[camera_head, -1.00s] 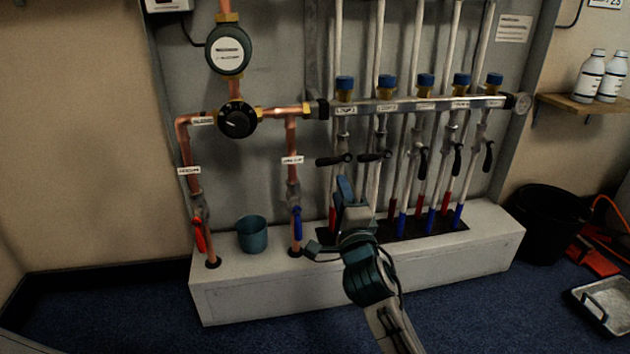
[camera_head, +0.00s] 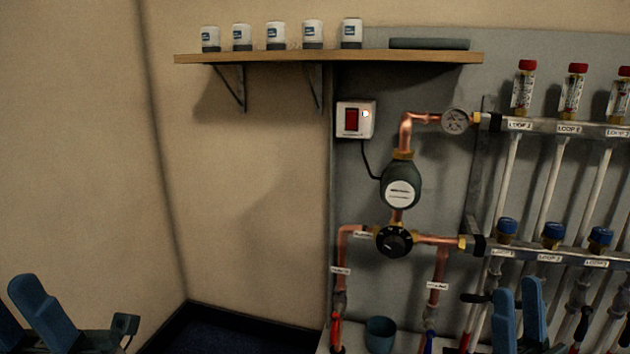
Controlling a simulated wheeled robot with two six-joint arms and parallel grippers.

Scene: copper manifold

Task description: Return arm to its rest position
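My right gripper (camera_head: 518,308) is at the lower right of the head view. Its two blue fingers point up with a narrow gap between them and nothing visible in it. They stand in front of the lower loop pipes. My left gripper (camera_head: 28,312) is at the lower left corner, partly cut off by the frame edge, in front of the bare wall. The rest of both arms is mostly out of view.
The copper manifold has a pump (camera_head: 401,184), a black dial valve (camera_head: 394,241), a gauge (camera_head: 455,121) and blue-capped loop valves (camera_head: 552,232). A teal cup (camera_head: 380,334) stands below. A wooden shelf (camera_head: 300,58) holds several white containers. The wall at left is clear.

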